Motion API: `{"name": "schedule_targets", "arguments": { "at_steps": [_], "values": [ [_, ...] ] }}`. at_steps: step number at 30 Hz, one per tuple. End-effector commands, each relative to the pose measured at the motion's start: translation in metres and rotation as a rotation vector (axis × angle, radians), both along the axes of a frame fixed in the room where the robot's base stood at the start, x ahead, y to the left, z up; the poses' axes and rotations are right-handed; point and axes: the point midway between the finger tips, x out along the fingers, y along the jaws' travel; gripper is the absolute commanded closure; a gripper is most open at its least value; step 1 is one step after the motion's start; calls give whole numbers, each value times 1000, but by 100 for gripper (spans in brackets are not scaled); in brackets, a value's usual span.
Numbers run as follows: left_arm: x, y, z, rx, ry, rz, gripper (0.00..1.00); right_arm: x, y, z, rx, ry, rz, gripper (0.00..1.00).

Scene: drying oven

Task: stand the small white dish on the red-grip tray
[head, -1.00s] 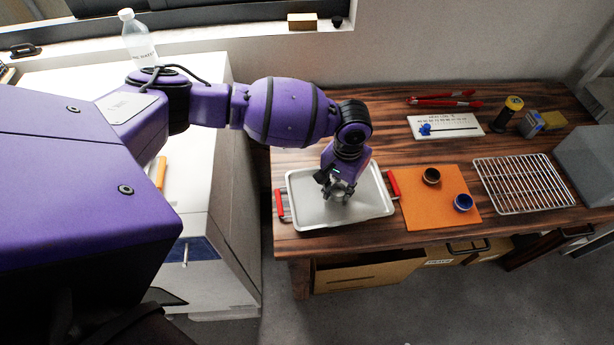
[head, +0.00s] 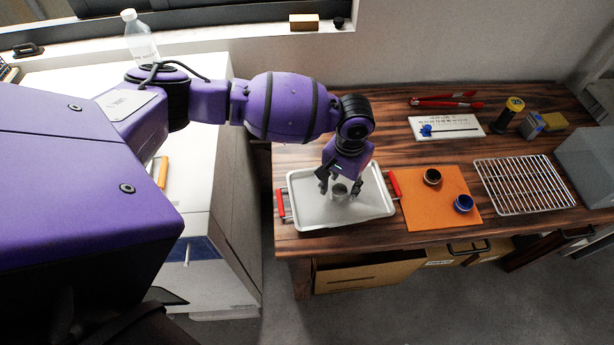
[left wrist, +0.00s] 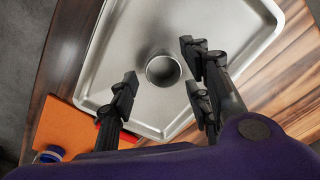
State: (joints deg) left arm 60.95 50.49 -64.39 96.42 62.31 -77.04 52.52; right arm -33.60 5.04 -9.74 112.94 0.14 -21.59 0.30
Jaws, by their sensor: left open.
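The red-grip tray (head: 308,212) is a shallow pale metal tray with red handles at its left and right ends, on the wooden table. A small round dish (head: 340,190) stands upright on the tray floor; it looks pale grey in the head view and metallic grey in the left wrist view (left wrist: 162,69). My left gripper (head: 341,186) is open just above the dish, with its fingers spread and apart from it. In the left wrist view the open fingers (left wrist: 158,90) show on either side, with the dish between and beyond them. My right gripper is not in view.
An orange mat (head: 420,207) right of the tray holds a dark cup (head: 432,177) and a blue cup (head: 464,203). A wire rack (head: 522,184) lies farther right. Red tongs (head: 446,101) and a white board (head: 446,127) lie at the back.

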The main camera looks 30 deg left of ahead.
Motion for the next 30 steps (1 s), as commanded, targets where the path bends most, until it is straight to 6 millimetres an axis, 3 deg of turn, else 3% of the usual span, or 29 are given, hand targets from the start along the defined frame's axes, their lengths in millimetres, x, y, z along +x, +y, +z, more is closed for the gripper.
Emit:
{"name": "schedule_targets", "arguments": {
  "at_steps": [1, 6, 13, 19, 30],
  "values": [
    [4, -1, 16, -1, -11, -2, 55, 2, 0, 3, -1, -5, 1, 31],
    [4, -1, 55, -1, -13, -3, 55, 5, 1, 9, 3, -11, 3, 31],
    [3, -1, 94, -1, -9, -3, 55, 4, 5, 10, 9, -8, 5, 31],
    [2, -1, 107, -1, -6, -2, 55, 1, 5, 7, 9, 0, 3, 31],
    [2, 0, 107, 0, -5, -2, 55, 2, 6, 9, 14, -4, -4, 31]
  ]
}}
